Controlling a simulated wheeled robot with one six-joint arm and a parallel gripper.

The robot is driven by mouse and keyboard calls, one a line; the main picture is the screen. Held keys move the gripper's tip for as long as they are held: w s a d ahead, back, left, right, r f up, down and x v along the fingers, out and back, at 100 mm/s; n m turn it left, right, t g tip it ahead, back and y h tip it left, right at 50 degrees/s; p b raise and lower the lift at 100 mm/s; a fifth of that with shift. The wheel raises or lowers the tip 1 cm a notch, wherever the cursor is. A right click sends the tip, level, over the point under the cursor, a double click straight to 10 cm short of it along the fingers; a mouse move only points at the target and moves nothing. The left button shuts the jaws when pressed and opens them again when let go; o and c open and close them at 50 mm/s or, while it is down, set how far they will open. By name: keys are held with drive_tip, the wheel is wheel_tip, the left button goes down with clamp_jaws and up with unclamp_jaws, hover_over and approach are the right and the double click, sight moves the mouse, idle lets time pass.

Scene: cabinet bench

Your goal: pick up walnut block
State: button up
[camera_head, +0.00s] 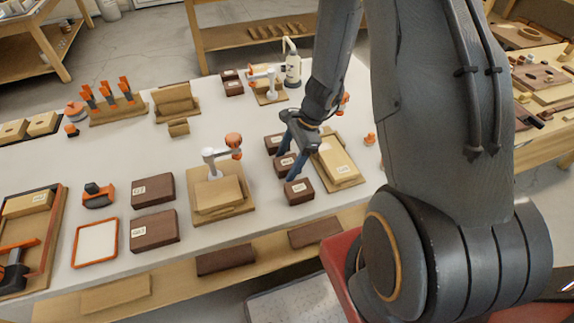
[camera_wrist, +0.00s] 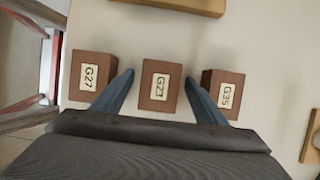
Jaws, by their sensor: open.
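Three small dark-brown walnut blocks stand in a row on the white bench. In the wrist view they are labelled G27 (camera_wrist: 91,78), G23 (camera_wrist: 160,86) and G35 (camera_wrist: 223,91). My gripper (camera_wrist: 160,78) is open and empty. Its blue fingers lie on either side of the G23 block, with the left finger near G27 and the right finger overlapping the edge of G35. In the head view my gripper (camera_head: 281,166) points down at the row, around the middle block. I cannot tell how far the fingertips are above the bench.
A light wood block on a board (camera_head: 338,160) lies right of the row. A fixture with an orange knob (camera_head: 233,141) stands left. Larger dark blocks (camera_head: 153,190) and an orange-rimmed tray (camera_head: 97,242) are further left. A white bottle (camera_head: 292,68) stands behind.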

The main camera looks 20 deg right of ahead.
drive_tip(key=c, duration=1.2)
drive_tip(key=shift+o, duration=0.2)
drive_tip(key=shift+r, duration=0.1)
